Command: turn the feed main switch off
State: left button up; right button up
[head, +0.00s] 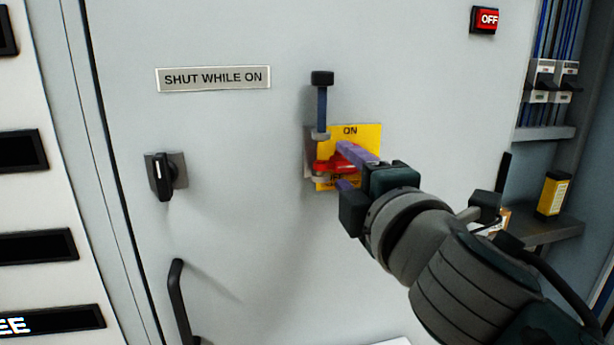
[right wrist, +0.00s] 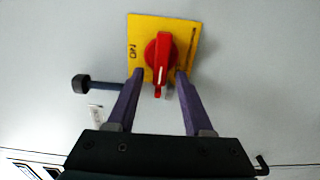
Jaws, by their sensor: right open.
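The feed main switch is a red rotary knob (head: 335,163) on a yellow plate (head: 368,135) marked ON at its top, on the grey cabinet door. Its red handle lies about level, across from the ON mark; other lettering is partly hidden. In the right wrist view the red knob (right wrist: 160,58) sits between my open fingers, with small gaps visible on both sides. My right gripper (head: 342,168) is open at the switch, one purple finger above the handle and one below. Whether it touches is unclear. My left gripper is not in view.
A blue rod with a black end (head: 322,78) stands upright beside the plate. The door has a SHUT WHILE ON label (head: 213,78), a black latch knob (head: 162,177) and a black handle (head: 178,300).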

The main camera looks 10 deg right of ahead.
jog(key=s, duration=0.9)
jog(key=shift+s+d, duration=0.2)
jog(key=shift+s, duration=0.1)
